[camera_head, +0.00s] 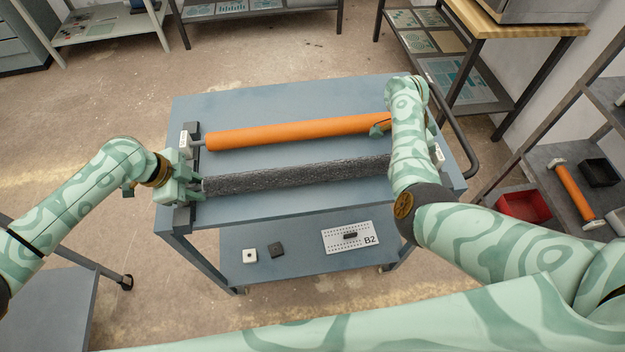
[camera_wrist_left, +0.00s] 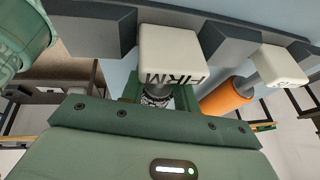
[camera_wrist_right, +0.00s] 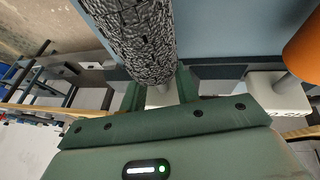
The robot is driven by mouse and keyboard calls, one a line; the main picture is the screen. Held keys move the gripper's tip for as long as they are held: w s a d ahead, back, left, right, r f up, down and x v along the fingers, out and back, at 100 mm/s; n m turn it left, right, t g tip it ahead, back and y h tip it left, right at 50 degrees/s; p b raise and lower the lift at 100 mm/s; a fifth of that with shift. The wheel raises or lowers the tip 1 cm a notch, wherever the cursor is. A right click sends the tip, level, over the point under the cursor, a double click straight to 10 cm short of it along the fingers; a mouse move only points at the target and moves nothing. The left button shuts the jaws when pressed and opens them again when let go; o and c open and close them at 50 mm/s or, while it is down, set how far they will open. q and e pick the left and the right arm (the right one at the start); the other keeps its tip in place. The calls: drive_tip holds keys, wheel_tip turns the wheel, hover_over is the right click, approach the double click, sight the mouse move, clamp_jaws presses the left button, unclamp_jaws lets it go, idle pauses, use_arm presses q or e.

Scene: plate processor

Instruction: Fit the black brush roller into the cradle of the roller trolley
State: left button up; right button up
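The black brush roller (camera_head: 297,175) lies lengthwise over the near side of the roller trolley (camera_head: 280,104). My left gripper (camera_head: 199,188) is shut on the shaft at its left end; the left wrist view shows the bristles (camera_wrist_left: 157,101) between the fingers. The white end block marked FIRM (camera_wrist_left: 168,52) appears between dark prongs of the cradle (camera_wrist_left: 100,32); I cannot tell whether it is fully seated. My right gripper (camera_wrist_right: 160,92) has its fingers around the other shaft end, below the bristles (camera_wrist_right: 140,35). My right arm hides that end in the head view.
An orange roller (camera_head: 290,132) lies parallel on the far side of the trolley top. A shelf with a red bin (camera_head: 524,206) stands at right.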

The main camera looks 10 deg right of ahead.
use_arm(q)
drive_tip(key=shift+a+r, duration=0.1)
drive_tip(key=shift+r, duration=0.05)
use_arm(e)
drive_tip(key=shift+r, duration=0.15)
drive_tip(key=shift+r, duration=0.1)
drive_tip(key=shift+w+a+r, duration=0.15)
drive_tip(key=shift+a+r, duration=0.05)
drive_tip(key=shift+r, duration=0.15)
use_arm(q)
drive_tip(key=v, duration=1.2)
use_arm(e)
drive_tip(key=v, duration=1.1)
